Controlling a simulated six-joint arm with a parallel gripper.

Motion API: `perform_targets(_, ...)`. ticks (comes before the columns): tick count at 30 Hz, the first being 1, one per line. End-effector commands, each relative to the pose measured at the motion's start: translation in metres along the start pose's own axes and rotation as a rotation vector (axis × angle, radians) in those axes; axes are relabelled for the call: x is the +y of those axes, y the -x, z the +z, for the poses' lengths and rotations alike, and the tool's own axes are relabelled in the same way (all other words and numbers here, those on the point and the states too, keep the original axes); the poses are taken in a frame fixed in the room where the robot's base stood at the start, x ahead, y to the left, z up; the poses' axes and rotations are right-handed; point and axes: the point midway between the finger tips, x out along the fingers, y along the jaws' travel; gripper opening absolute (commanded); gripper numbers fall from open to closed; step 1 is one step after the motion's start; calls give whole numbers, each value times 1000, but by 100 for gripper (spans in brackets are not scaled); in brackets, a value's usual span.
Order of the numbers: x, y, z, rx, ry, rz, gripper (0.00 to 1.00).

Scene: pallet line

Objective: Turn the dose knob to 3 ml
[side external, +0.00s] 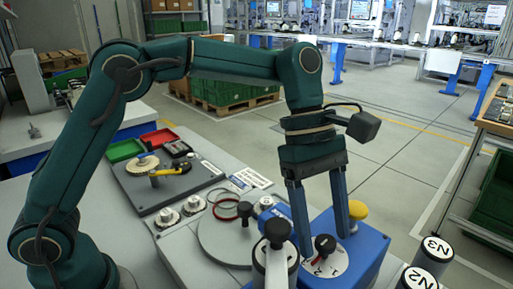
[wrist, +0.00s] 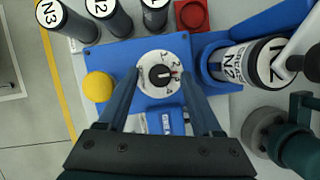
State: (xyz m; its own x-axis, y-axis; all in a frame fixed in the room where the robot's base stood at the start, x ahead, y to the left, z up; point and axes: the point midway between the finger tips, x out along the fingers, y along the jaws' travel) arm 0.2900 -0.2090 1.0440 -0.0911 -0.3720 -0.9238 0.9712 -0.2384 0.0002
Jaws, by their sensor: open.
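The dose knob (wrist: 160,76) is black with a pale and red mark, at the centre of a round white dial in the wrist view. The knob also shows in the side view (side external: 325,244) on top of a blue box (side external: 369,252). My gripper (side external: 323,246) is open, fingers pointing down, one on each side of the knob. In the wrist view the fingers (wrist: 160,80) flank the dial, with gaps to the knob; contact is not visible.
A yellow button (wrist: 98,87) and a red block (wrist: 191,14) are by the dial. A bottle marked N2 (wrist: 232,65) stands close on the right. Several dark cylinders, one marked N3 (wrist: 62,18), stand along the top. A black-topped cylinder (side external: 276,262) stands before the box.

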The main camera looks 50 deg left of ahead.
Motion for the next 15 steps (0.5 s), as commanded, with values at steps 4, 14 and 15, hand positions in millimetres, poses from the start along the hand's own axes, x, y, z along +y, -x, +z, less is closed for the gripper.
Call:
perform_targets(4,-2,0,0,0,112,47,67)
perform_targets(14,-3,23,0,-1,226,100,67)
perform_targets(15,-3,29,0,-1,226,100,67)
